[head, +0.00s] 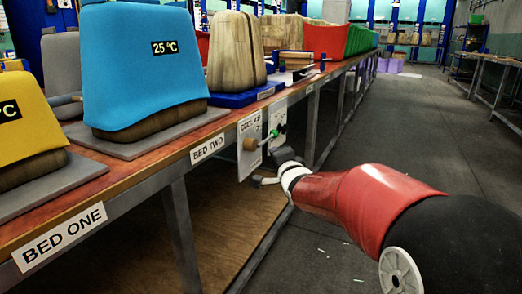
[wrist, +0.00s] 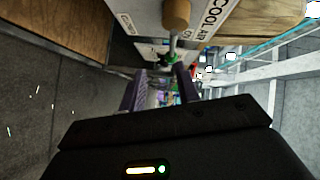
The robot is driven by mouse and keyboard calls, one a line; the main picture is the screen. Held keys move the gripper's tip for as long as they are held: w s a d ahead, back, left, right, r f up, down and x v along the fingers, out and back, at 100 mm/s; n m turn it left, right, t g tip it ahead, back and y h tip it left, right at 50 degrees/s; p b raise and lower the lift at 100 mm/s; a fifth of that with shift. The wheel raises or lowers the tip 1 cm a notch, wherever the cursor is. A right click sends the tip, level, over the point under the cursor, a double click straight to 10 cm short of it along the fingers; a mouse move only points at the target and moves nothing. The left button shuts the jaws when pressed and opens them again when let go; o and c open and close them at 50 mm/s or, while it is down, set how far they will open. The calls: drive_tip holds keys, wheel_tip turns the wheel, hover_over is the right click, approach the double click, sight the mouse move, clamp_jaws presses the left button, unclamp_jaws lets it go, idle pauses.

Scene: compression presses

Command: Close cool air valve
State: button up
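The cool air valve is on a white plate marked COOL AIR (head: 249,127) on the table's front edge. Its wooden knob (head: 250,144) is on a grey rod (head: 266,139) that runs right to a green part (head: 275,133). In the wrist view the knob (wrist: 177,15), rod (wrist: 173,44) and green part (wrist: 171,60) show beyond the fingers. My gripper (head: 265,166) is just below and right of the valve, its fingers apart. In the wrist view my gripper (wrist: 160,72) is open and holds nothing. Whether a finger touches the valve cannot be told.
The table (head: 165,150) carries a blue 25 °C cover (head: 140,60), a yellow cover (head: 25,125) and a wooden form (head: 236,52). A second plate with a green fitting (head: 281,128) adjoins the valve plate.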

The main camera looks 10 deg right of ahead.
sight(268, 138)
drive_tip(key=w+m+t, duration=0.1)
drive_tip(key=w, duration=0.3)
drive_tip(key=w+m+t+y, duration=0.1)
drive_tip(key=w, duration=0.4)
drive_tip(key=w+m+t, duration=0.1)
drive_tip(key=w+m, duration=0.1)
drive_tip(key=w, duration=0.2)
drive_tip(key=shift+w+r+y+b, duration=0.3)
drive_tip(key=shift+w+y+b, duration=0.05)
drive_tip(key=shift+y+b, duration=0.05)
clamp_jaws()
